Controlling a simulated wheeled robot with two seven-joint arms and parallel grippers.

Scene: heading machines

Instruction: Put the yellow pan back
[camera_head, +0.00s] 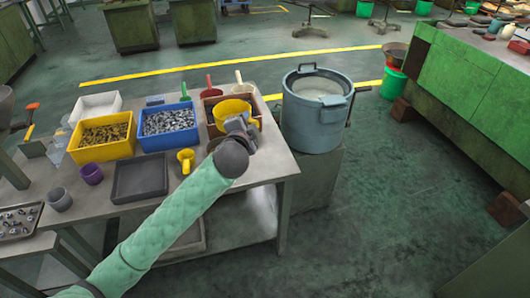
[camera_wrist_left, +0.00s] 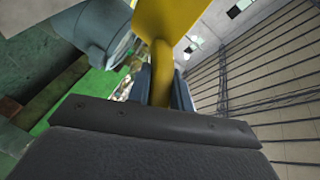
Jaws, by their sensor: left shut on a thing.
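The yellow pan (camera_head: 231,108) is at the right end of the workbench, overlapping the brown bin (camera_head: 211,103) in the head view. Whether it touches the bin or is held above it, I cannot tell. My left gripper (camera_head: 238,124) is shut on the pan's handle, and my wrist covers part of the near side. In the left wrist view the yellow pan (camera_wrist_left: 170,16) rises away from me, with its handle between the fingers of my left gripper (camera_wrist_left: 162,88). My right gripper is not in view.
A big blue-grey pot (camera_head: 314,115) stands right of the bench (camera_head: 275,160). Left of the pan are a blue bin (camera_head: 168,142) of metal parts, a yellow bin (camera_head: 102,150), a black tray (camera_head: 140,179) and a small yellow cup (camera_head: 186,163). Open floor lies to the right.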

